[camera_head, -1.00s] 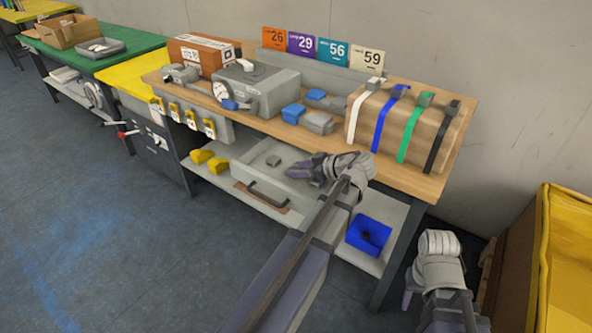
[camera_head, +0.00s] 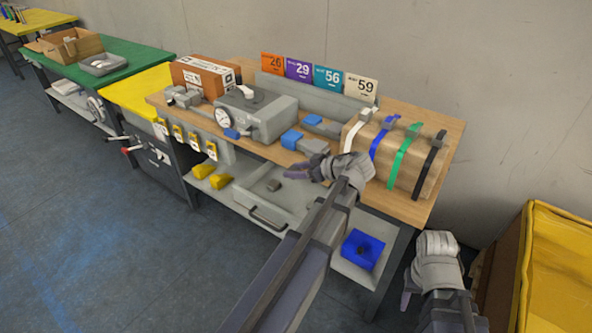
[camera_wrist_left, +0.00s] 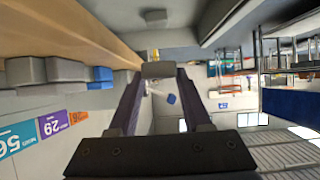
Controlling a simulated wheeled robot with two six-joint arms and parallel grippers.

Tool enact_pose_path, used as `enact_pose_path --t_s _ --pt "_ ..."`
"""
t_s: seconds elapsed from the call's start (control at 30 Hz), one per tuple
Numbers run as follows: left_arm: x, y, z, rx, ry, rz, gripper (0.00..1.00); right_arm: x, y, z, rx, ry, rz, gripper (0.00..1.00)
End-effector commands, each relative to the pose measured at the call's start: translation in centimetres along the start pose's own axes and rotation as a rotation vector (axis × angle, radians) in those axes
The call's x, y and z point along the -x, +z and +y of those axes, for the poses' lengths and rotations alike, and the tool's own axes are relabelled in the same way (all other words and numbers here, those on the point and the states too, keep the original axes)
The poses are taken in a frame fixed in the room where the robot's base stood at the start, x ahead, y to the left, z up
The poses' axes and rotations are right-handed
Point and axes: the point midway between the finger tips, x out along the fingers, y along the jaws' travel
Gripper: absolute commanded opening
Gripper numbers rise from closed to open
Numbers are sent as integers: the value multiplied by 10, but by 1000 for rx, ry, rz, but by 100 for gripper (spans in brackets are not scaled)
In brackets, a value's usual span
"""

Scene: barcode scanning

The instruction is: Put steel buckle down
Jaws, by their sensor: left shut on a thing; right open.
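My left gripper (camera_head: 292,171) is at the bench's front edge in the head view, with its fingers pointing left. In the left wrist view it is shut on a small grey block, the steel buckle (camera_wrist_left: 158,70), between its fingertips. The buckle is not clearly visible in the head view. A similar grey block (camera_head: 273,185) lies in the grey tray (camera_head: 245,197) on the lower shelf. My right gripper (camera_head: 406,298) is open and empty, low at the right, clear of the bench.
The wooden bench (camera_head: 448,165) holds a brown box (camera_head: 407,158) with coloured straps, blue and grey blocks (camera_head: 292,140) and a grey machine with a dial (camera_head: 262,118). A blue bin (camera_head: 362,250) is on the lower shelf. A yellow-lined crate (camera_head: 560,265) stands at right.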

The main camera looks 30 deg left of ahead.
Motion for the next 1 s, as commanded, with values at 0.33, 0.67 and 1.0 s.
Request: enact_pose_path --t_s 0.33,0.67,1.0 --pt "12 -23 0 0 0 0 0 26 2 2 0 0 0 50" --pt "52 -96 0 0 0 0 0 108 6 10 -1 0 0 50" --pt "74 -135 0 0 0 0 0 153 9 15 -1 0 0 50"
